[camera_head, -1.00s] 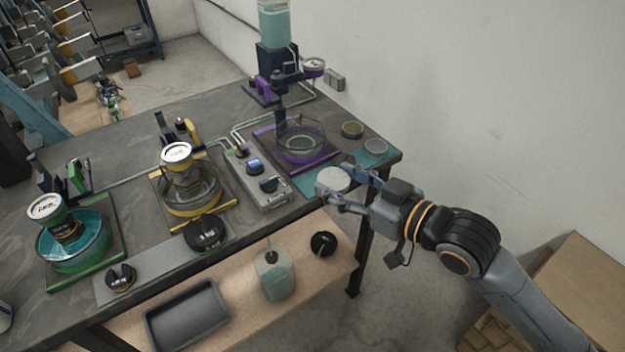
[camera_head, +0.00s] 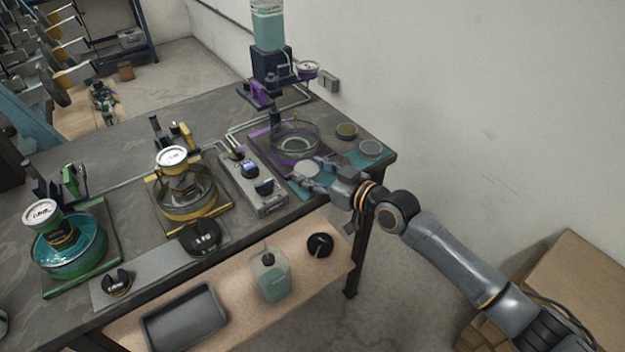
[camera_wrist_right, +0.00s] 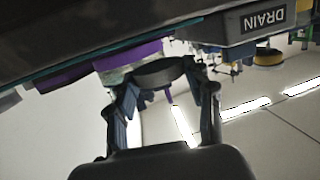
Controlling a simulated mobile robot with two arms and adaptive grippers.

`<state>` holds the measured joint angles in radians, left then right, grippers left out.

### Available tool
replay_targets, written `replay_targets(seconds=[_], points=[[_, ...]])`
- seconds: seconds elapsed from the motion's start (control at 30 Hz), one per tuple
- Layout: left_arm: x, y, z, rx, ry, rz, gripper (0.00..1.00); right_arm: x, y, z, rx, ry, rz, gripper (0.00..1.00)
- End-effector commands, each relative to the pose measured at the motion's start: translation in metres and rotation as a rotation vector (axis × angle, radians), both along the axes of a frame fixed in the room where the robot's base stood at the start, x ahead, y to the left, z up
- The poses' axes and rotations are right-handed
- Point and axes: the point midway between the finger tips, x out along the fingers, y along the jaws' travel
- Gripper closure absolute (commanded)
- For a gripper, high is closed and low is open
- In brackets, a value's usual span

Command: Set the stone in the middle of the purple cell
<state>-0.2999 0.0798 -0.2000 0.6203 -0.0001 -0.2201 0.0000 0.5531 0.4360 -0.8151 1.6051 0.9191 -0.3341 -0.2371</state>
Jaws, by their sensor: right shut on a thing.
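The stone (camera_head: 306,171), a pale grey round disc, is between the fingers of my right gripper (camera_head: 311,180). In the right wrist view, the gripper (camera_wrist_right: 164,88) is shut on the rim of the stone (camera_wrist_right: 160,71). The purple cell is a clear round bowl (camera_head: 296,148) on a purple-edged base at the back right of the bench, with a pale ring inside its bottom. The stone is just in front of the bowl, on the near side, and appears outside it; its exact height is hard to tell. My left gripper is not in view.
A control box (camera_head: 253,184) with knobs stands just left of the stone. A teal mat (camera_head: 348,160) to the right bears an olive disc (camera_head: 347,131) and a grey disc (camera_head: 370,149). A dispenser tower (camera_head: 270,62) stands behind the bowl. Yellow and green cells stand farther left.

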Motion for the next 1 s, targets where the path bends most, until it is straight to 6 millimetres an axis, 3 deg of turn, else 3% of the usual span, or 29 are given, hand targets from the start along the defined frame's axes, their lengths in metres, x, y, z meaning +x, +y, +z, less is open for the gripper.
replay_targets(seconds=[0.17,0.63,0.67,0.77,1.0], points=[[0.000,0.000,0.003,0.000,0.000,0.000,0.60,0.000,0.000,-0.023,-0.001,0.002,0.000,0.80],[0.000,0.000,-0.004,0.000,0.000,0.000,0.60,-0.001,0.000,-0.031,0.001,-0.001,0.000,0.80],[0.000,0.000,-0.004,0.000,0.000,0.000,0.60,-0.001,0.000,-0.031,0.001,0.001,0.000,0.46],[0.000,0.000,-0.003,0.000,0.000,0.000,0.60,-0.001,0.000,-0.030,0.001,0.001,0.000,0.25],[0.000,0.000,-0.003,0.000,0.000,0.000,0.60,-0.001,0.000,-0.030,0.000,0.001,0.000,0.25]])
